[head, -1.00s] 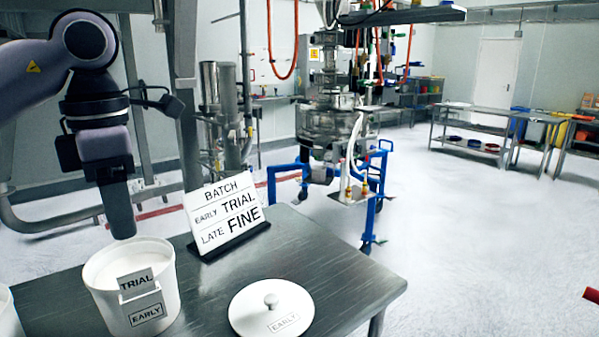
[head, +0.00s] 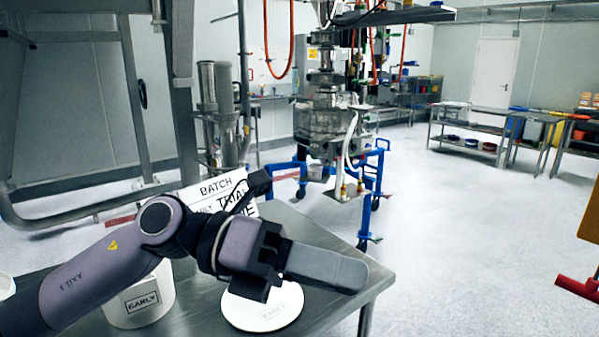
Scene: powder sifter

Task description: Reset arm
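My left arm comes in from the lower left and crosses in front of the steel table. My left gripper (head: 340,272) points right, above the table's right part; its fingers show side-on, so I cannot tell whether they are open. A white tub (head: 140,300) labelled EARLY stands behind the arm, its top hidden. The BATCH sign (head: 222,186) stands behind the arm, partly covered. My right gripper is not in view.
The steel table (head: 335,240) ends just right of the gripper. Behind it stands the sifter machine (head: 330,125) on a blue wheeled frame (head: 378,185). A red handle (head: 578,290) is at the lower right. Open floor lies to the right.

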